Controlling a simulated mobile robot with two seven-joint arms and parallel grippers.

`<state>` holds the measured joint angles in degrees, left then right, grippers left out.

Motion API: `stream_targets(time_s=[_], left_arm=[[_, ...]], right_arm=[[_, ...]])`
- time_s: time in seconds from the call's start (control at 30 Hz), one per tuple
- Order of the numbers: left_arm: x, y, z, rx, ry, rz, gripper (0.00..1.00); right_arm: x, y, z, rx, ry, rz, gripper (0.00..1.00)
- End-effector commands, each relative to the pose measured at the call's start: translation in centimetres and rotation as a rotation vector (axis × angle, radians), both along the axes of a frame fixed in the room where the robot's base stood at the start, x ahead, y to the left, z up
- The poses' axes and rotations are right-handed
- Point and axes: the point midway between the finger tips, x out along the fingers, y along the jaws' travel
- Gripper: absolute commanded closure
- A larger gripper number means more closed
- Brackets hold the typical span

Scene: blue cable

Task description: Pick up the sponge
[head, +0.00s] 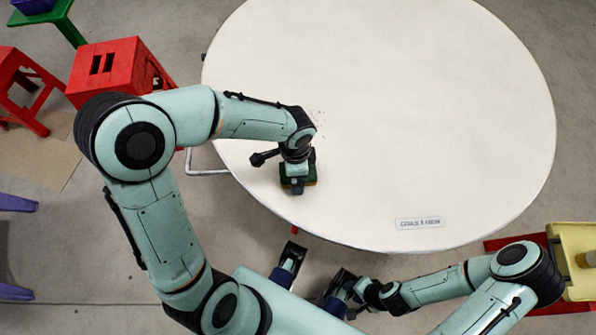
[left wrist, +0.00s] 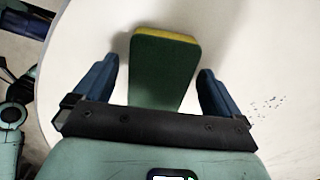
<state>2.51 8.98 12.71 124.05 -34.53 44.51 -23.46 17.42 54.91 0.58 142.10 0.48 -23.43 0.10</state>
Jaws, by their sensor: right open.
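The sponge, dark green on top with a yellow edge, lies on the round white table (head: 430,100) near its front left edge. In the head view only parts of the sponge (head: 311,179) show under my left gripper (head: 297,180). In the left wrist view the sponge (left wrist: 165,72) is between the two blue fingers of the left gripper (left wrist: 157,78). My right gripper (head: 338,292) is open and empty, low in front of the table, away from the sponge.
A small label plate (head: 419,222) lies near the table's front right edge. A red stool (head: 108,70) stands left of the table, a green stool (head: 50,22) behind it. A yellow tray (head: 578,240) is at the right. Most of the tabletop is clear.

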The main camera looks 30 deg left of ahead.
Motion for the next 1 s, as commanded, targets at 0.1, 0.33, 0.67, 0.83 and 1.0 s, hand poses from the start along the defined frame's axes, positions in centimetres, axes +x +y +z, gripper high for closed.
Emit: stream_targets(time_s=[0.1, 0.33, 0.67, 0.83, 1.0], left_arm=[[0.0, 0.0, 0.0, 0.0, 0.0, 0.0, 0.4], [0.0, 0.0, 0.1, 0.001, -0.001, 0.0, 0.6], [0.1, 0.0, 0.7, 0.001, -0.003, 0.0, 0.6], [0.1, 0.0, 2.8, 0.0, -0.006, 0.001, 0.6], [0.2, 0.0, 7.0, -0.002, -0.008, 0.0, 0.6]], right_arm=[[0.0, 0.0, 0.0, 0.0, 0.001, 0.0, 0.57], [0.0, 0.0, 0.0, 0.0, 0.001, 0.0, 0.57], [-0.1, 0.0, 0.1, 0.001, 0.003, 0.001, 0.57], [-0.2, 0.0, 0.6, 0.002, 0.01, 0.002, 0.57], [-0.5, 0.1, 1.4, 0.004, 0.022, 0.005, 0.57]])
